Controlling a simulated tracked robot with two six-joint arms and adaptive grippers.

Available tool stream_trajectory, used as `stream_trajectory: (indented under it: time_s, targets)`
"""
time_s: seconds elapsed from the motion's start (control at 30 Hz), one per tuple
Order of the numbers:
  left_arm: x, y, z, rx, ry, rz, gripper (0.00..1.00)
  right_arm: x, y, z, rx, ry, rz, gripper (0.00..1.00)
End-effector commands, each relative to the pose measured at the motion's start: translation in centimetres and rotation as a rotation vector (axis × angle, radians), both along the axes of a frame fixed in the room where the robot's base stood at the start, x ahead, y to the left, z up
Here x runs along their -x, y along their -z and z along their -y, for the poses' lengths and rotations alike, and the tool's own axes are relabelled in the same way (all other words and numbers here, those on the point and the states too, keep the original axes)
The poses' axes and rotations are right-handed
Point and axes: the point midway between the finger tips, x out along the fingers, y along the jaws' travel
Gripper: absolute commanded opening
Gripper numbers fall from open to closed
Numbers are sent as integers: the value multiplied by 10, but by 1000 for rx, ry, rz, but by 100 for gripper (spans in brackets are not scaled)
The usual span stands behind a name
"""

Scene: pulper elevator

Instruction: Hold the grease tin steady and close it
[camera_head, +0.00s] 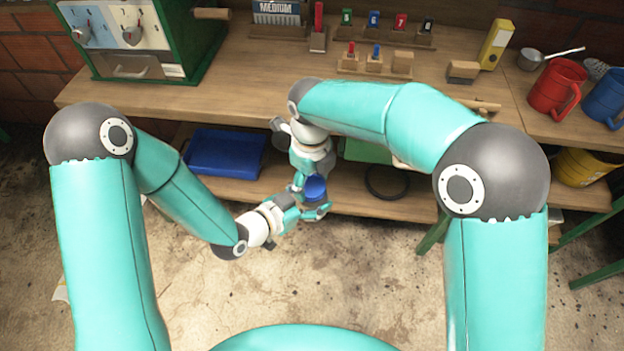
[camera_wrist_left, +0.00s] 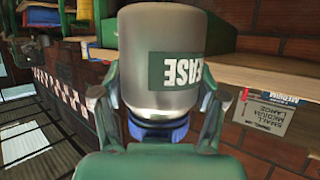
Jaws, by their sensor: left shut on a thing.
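The grease tin (camera_wrist_left: 165,65) is a grey cylinder with a dark green label, large in the left wrist view. A shiny rim and a blue lid-like part (camera_wrist_left: 160,130) show at its lower end there. The fingers of my left gripper (camera_wrist_left: 165,110) stand on both sides, shut on the tin. In the head view a blue round top (camera_head: 315,188) shows between the grippers. My left gripper (camera_head: 303,211) reaches it from the lower left. My right gripper (camera_head: 300,184) is close beside it, from above. Its fingers are partly hidden. I cannot tell how the blue part sits on the tin.
Below, a shelf (camera_head: 350,205) holds a blue tray (camera_head: 225,152) and a dark ring (camera_head: 387,182).

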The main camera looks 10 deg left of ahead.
Motion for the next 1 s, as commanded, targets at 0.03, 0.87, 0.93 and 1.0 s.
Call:
stream_trajectory:
  time_s: [0.03, 0.87, 0.93, 1.0]
  targets:
    - [1, 0, 1, -1, 4, -1, 0, -1, -1, -1, -3, 0, 6, 70]
    - [0, -1, 0, 1, 0, 2, 0, -1, -44, 0, 0, -2, 3, 87]
    - [0, -1, 0, 0, 0, 1, 0, -1, -46, 0, -1, -2, 2, 87]
    - [0, -1, 0, 1, 0, 2, 0, 0, -46, 0, 0, -2, 1, 87]
